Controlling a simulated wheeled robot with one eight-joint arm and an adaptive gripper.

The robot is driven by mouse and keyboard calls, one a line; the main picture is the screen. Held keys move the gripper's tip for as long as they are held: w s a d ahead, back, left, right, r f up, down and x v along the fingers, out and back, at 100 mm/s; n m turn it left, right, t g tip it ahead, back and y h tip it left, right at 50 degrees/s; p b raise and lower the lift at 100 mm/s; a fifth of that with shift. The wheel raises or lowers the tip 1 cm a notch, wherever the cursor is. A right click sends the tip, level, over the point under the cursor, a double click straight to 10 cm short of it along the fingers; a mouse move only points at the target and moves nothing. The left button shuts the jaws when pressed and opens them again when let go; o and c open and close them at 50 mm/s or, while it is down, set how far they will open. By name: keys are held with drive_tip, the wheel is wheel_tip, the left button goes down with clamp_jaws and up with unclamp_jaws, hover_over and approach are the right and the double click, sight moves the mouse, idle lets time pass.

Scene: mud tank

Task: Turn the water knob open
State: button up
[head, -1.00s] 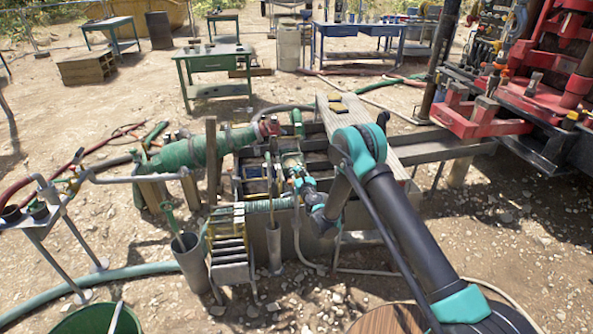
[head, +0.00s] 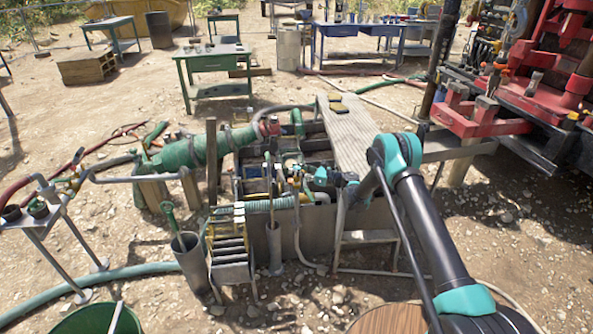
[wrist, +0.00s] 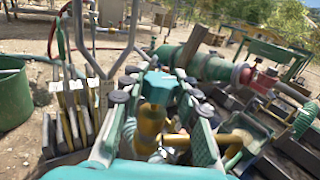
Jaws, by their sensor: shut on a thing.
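My gripper (head: 312,178) is down at the pipework on the near side of the mud tank (head: 370,215). In the wrist view its two pale green fingers with dark round joints (wrist: 163,72) stand either side of a teal-green knob (wrist: 158,88) and are shut on it. A brass-coloured valve body (wrist: 150,125) shows just below the knob, between the fingers. In the head view the knob is too small and covered to make out. How far the knob is turned cannot be told.
A plank walkway (head: 345,135) crosses the tank beside my arm. A green pump body (head: 195,150) lies beyond. Open gravel lies right of the tank.

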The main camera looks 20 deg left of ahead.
drive_tip(key=shift+n+g, duration=0.6)
drive_tip(key=shift+g, duration=0.3)
drive_tip(key=shift+n+g, duration=0.3)
drive_tip(key=shift+g, duration=0.2)
drive_tip(key=o, duration=1.2)
drive_tip(key=w+d, duration=0.1)
drive_tip(key=d, duration=1.1)
drive_tip(key=shift+w, duration=0.2)
